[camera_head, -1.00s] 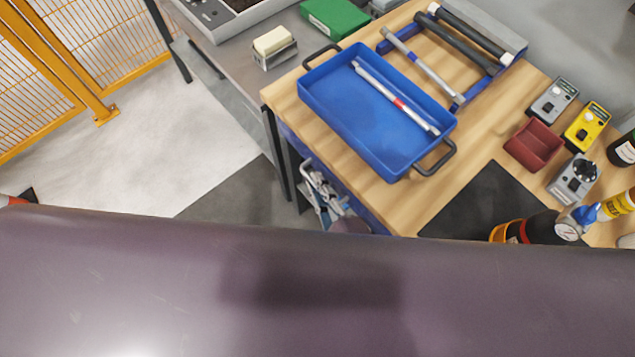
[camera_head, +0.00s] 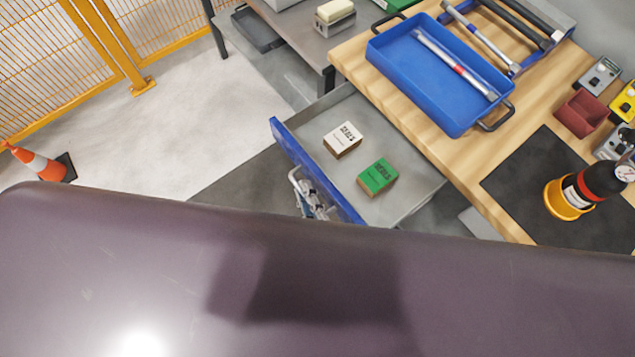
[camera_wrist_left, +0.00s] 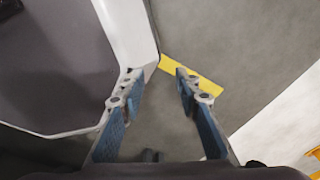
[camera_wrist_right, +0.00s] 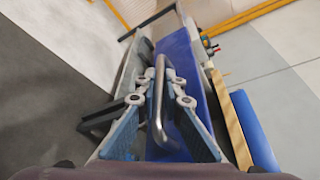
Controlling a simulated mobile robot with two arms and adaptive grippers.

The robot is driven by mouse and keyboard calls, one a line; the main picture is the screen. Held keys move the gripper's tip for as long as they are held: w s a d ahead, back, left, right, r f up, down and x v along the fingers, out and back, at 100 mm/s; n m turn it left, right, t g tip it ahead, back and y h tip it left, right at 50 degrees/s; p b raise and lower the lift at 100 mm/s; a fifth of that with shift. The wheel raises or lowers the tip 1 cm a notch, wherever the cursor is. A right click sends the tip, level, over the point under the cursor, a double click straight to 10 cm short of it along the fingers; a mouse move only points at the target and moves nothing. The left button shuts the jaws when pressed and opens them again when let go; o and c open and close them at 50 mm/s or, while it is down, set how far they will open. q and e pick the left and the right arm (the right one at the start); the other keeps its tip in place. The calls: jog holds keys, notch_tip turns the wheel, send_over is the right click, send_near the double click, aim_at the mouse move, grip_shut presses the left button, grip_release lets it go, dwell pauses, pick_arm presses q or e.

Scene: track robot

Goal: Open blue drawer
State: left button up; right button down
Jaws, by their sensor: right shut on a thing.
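The blue drawer (camera_head: 309,165) stands pulled out from under the wooden workbench in the head view. Its grey inside holds a white box (camera_head: 343,139) and a green box (camera_head: 377,176). My right gripper (camera_head: 312,196) is at the drawer's blue front, partly hidden by my own body. In the right wrist view the metal handle (camera_wrist_right: 158,90) runs between the fingers of the right gripper (camera_wrist_right: 157,101), which is shut on it. The blue front (camera_wrist_right: 185,75) lies beside it. My left gripper (camera_wrist_left: 154,84) is open and empty above the floor, in the left wrist view.
The workbench (camera_head: 400,108) carries a blue tray (camera_head: 440,75) with a rod in it, a black mat (camera_head: 520,185) and a bottle (camera_head: 590,185). A traffic cone (camera_head: 38,160) and an orange fence (camera_head: 60,50) stand at the left. The floor between is clear.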

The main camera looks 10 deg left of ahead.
pick_arm(q)
jog(key=shift+w+d+f+b, duration=0.45)
jog(key=shift+d, duration=0.05)
pick_arm(e)
jog(key=s+a, duration=0.4)
jog(key=shift+s+a, duration=0.3)
jog(key=shift+a, duration=0.05)
pick_arm(q)
jog(key=shift+s+a, duration=0.15)
jog(key=shift+a, duration=0.05)
